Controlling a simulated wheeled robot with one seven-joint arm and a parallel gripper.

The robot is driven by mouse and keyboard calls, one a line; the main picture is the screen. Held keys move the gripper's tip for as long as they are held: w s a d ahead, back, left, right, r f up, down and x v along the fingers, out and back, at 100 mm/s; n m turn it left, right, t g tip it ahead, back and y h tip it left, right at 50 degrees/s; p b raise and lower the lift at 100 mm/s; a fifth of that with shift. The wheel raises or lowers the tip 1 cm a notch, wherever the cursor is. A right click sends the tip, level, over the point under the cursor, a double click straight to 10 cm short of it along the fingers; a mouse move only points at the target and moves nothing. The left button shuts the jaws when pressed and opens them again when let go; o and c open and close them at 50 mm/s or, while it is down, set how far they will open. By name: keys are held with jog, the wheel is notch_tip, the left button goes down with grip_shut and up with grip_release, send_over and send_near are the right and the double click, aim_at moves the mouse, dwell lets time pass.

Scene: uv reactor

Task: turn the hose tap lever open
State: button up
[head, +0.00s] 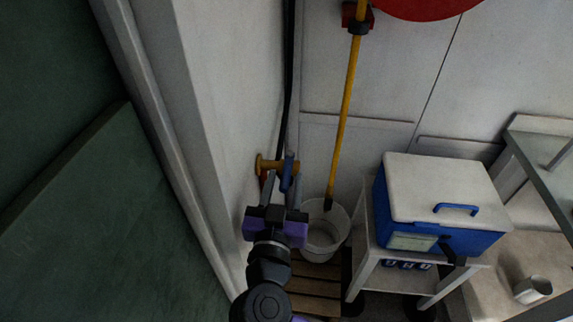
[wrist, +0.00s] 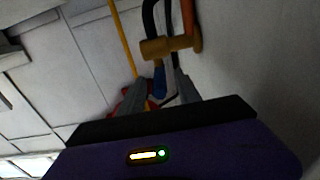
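The brass hose tap (head: 264,164) sticks out from the wall left of the yellow pole. Its blue lever (head: 288,172) hangs at the tap's outer end. In the wrist view the brass tap body (wrist: 165,47) is at the top and the blue lever (wrist: 159,82) points down from it. My gripper (head: 282,183) is open at the tap, its two fingers apart. In the wrist view the lever shows between the fingertips (wrist: 158,96); I cannot tell whether either finger touches it. The lever's lower end is partly hidden.
A white bucket (head: 323,232) stands on a wooden slatted platform (head: 312,274) close to the right. A yellow pole (head: 348,105) reaches down into it. A blue cooler box (head: 470,240) with a white lid sits on a small white cart (head: 361,270). The wall (head: 222,110) is close on the left.

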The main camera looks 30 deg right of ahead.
aim_at(288, 165)
jog(key=shift+p+x, duration=0.5)
jog(key=shift+x, duration=1.55)
grip_shut()
